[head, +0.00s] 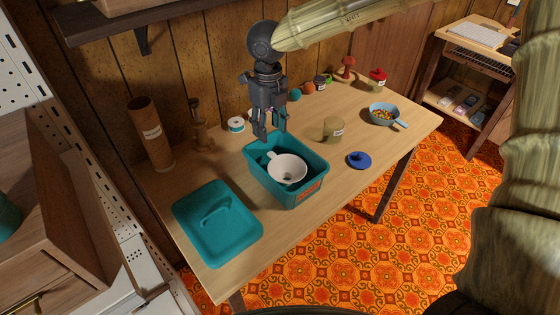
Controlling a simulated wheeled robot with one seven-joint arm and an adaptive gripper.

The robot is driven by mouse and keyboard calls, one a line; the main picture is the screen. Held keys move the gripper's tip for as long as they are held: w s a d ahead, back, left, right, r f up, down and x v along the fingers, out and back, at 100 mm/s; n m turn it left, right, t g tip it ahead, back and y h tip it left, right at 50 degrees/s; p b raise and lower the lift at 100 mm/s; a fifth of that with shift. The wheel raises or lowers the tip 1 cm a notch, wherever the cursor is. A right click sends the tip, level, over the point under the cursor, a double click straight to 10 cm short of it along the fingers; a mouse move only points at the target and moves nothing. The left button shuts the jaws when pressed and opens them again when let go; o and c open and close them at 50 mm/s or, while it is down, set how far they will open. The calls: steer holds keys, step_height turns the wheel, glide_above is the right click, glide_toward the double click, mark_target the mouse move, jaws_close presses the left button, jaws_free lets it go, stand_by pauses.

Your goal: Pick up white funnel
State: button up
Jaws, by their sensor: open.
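The white funnel (288,169) sits inside a teal bin (286,190) on the wooden table. Its round mouth faces up and a tab points toward the back left. My gripper (270,135) hangs down just above the bin's back rim, up and to the left of the funnel in the picture. It is open with nothing visible between its fingers. It appears apart from the funnel. The funnel's lower part is hidden by the bin's front wall.
A teal lid (217,222) lies left of the bin on the table (290,224). A beige cup (333,129), a blue disc (359,160) and a blue pan of colourful bits (381,113) stand to the right. A brown tube (152,134) and white-teal roll (236,125) stand behind.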

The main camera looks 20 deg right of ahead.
mark_target(271, 153)
steer(key=shift+s+f, duration=0.3)
steer(key=shift+f, duration=0.05)
steer(key=f, duration=0.4)
steer(key=shift+w+a+f, duration=0.25)
steer(key=shift+w, duration=0.1)
steer(key=shift+s+d+f, duration=0.15)
steer(key=shift+s, duration=0.15)
steer(key=shift+w+d+f, duration=0.1)
steer(key=shift+w+f, duration=0.05)
steer(key=shift+f, duration=1)
steer(key=shift+w+d+f, duration=0.1)
steer(key=shift+f, duration=1.05)
steer(key=c, duration=0.9)
